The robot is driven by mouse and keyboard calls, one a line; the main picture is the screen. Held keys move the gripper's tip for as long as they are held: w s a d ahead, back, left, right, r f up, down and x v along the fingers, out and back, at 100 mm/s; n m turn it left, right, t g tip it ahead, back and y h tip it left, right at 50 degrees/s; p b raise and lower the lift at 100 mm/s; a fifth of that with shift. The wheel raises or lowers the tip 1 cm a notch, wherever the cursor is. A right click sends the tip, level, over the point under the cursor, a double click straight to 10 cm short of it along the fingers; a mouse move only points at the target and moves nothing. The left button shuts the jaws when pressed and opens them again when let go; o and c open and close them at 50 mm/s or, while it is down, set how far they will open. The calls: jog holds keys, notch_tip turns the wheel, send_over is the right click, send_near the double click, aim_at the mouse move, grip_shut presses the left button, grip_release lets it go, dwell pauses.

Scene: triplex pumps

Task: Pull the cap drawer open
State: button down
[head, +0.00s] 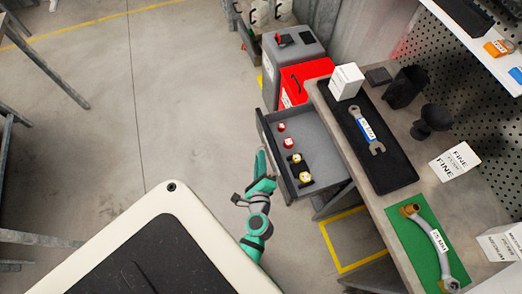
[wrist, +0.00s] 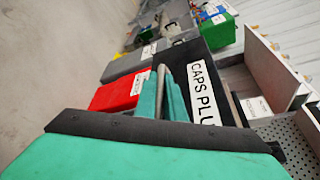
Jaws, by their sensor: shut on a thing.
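The cap drawer (head: 316,150) stands pulled out from under the workbench in the head view, its inside showing. Two red-and-white caps (head: 288,143) and two yellow-and-white caps (head: 305,177) sit in a row inside it. In the wrist view the drawer's dark front (wrist: 196,62) carries a white label reading "CAPS PLU", the rest cut off. A grey bar handle (wrist: 163,76) runs along the front. My gripper (head: 262,164) is at the outside of the drawer front, its green fingers (wrist: 165,97) shut on the handle. The fingers partly hide the handle.
The workbench (head: 408,128) bears a dark mat with a wrench (head: 366,130), a white box and a green mat with a hose (head: 430,238). A red bin (head: 302,78) and a grey bin stand beyond the drawer. Floor to the left is clear.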

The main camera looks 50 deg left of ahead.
jog(key=c, duration=2.1)
grip_release()
jog(key=v, duration=1.1)
jog(key=shift+w, duration=0.1)
